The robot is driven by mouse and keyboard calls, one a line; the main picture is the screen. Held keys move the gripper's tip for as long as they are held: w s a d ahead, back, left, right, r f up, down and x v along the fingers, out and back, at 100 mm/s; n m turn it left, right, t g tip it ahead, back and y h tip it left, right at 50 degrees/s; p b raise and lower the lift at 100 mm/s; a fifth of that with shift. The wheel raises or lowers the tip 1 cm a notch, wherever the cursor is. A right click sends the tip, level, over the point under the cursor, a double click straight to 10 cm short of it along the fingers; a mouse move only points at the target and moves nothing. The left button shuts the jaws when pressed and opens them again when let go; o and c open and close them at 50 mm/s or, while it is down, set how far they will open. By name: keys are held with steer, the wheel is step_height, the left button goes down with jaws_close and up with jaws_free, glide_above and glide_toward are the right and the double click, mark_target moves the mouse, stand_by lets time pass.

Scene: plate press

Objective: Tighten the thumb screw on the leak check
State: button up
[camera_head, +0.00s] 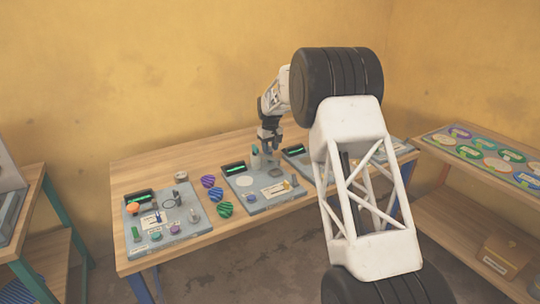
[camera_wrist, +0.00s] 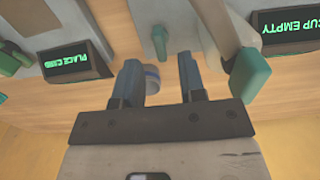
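My gripper (camera_head: 272,148) is over the far right part of the middle grey station (camera_head: 262,203) in the head view. In the wrist view my gripper (camera_wrist: 160,72) has its two fingers apart, with a clear gap between them. A small blue-grey round piece (camera_wrist: 152,78) shows in that gap, close to the left finger; I cannot tell whether they touch. Beyond the fingertips a small green knob (camera_wrist: 159,38) stands on a grey base. I cannot tell which part is the thumb screw or which station is the leak check.
A lever with a teal handle (camera_wrist: 250,74) is close to the right finger, by a "CUP EMPTY" display (camera_wrist: 290,27). Another lit display (camera_wrist: 76,66) is at left. Striped discs (camera_head: 216,194) lie between the left station (camera_head: 190,226) and the middle one. Bare wood (camera_head: 150,160) is at back left.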

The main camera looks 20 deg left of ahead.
steer(key=shift+f, duration=1.85)
steer(key=shift+c, duration=0.4)
jaws_close()
